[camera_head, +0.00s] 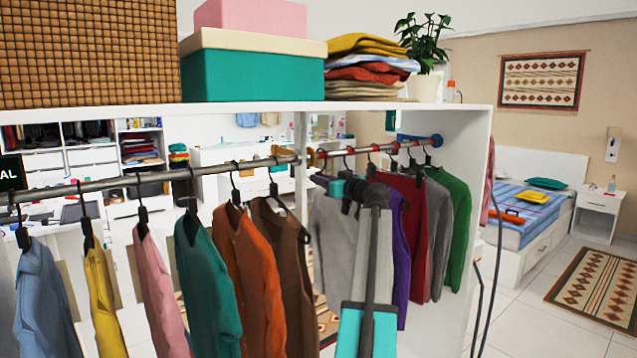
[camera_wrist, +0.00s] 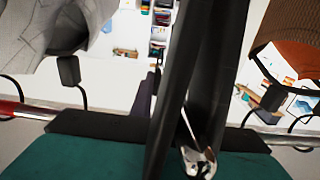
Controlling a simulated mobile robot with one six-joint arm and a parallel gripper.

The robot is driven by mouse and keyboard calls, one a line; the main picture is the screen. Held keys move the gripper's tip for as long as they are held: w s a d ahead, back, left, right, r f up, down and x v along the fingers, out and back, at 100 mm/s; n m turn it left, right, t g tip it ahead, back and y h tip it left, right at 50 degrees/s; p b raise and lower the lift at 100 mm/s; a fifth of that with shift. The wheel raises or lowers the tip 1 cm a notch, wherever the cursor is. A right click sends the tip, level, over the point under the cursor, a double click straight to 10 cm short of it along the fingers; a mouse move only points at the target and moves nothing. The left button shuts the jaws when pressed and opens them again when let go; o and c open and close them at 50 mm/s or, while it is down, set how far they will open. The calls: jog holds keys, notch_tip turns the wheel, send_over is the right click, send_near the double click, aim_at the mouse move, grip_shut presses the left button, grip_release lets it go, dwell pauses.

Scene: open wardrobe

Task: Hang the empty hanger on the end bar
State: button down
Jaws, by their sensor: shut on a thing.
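In the head view my arm reaches forward among the clothes, with my gripper (camera_head: 345,190) below the right-hand rail (camera_head: 385,148). In the wrist view my gripper's two dark fingers (camera_wrist: 187,125) are close together. A small shiny metal piece (camera_wrist: 197,160) shows between them, apparently part of the empty hanger. The rest of the hanger is hidden or cannot be made out. The right-hand rail ends in a blue mount (camera_head: 437,140) on the white side panel. Several filled hangers hang on it; which bar is the end bar is not clear.
Grey, purple, red and green garments (camera_head: 458,220) crowd the right-hand rail. A thicker grey rail (camera_head: 150,178) at left carries more clothes, including an orange garment (camera_head: 248,275). The white shelf (camera_head: 270,117) lies above. A bed (camera_head: 530,215) stands at far right.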

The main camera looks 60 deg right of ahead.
aim_at(324, 169)
jog(key=shift+s+r, duration=0.1)
jog(key=shift+r, duration=1.65)
dwell(0.4)
